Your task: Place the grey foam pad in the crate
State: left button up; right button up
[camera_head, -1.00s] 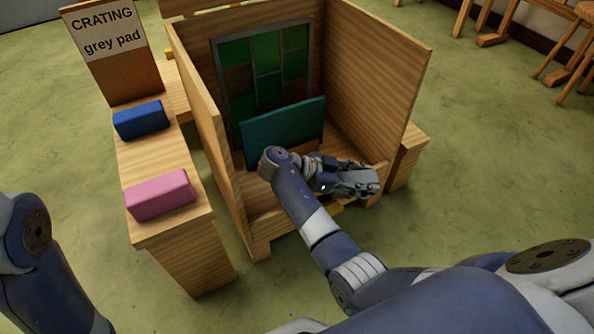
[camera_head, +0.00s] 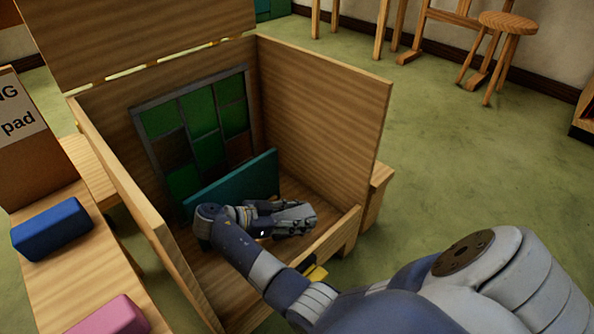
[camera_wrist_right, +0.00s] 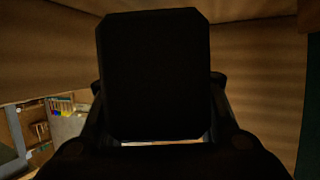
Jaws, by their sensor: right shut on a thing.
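The open wooden crate (camera_head: 325,115) holds a leaded panel (camera_head: 203,135) with green and brown panes, leaning at its back. A teal pad (camera_head: 235,183) stands in front of the panel. My right gripper (camera_head: 292,219) is inside the crate, low between the teal pad and the front board. It is shut on the grey foam pad, which fills the middle of the right wrist view as a dark block (camera_wrist_right: 153,75). In the head view the pad is hard to tell from the grey fingers. Whether it touches the crate floor is hidden. My left gripper is out of view.
The crate's raised lid (camera_head: 140,35) stands at the back. On the left, a wooden bench (camera_head: 75,255) carries a blue block (camera_head: 51,228), a pink block (camera_head: 112,318) and a sign board (camera_head: 25,145). A stool (camera_head: 507,25) stands far right.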

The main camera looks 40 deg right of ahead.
jog(key=shift+f+b, duration=1.3)
jog(key=shift+f, duration=0.7)
jog(key=shift+f, duration=0.1)
jog(key=o, duration=0.9)
jog(key=shift+c, duration=0.2)
jog(key=shift+w+a+r, duration=0.1)
jog(key=shift+a+r, duration=0.05)
jog(key=shift+r, duration=0.15)
jog(key=p+v, duration=0.3)
jog(key=v, duration=0.3)
jog(key=shift+a, duration=0.15)
jog(key=shift+w+a+r, duration=0.1)
jog(key=shift+w+a, duration=0.05)
jog(key=shift+a, duration=0.2)
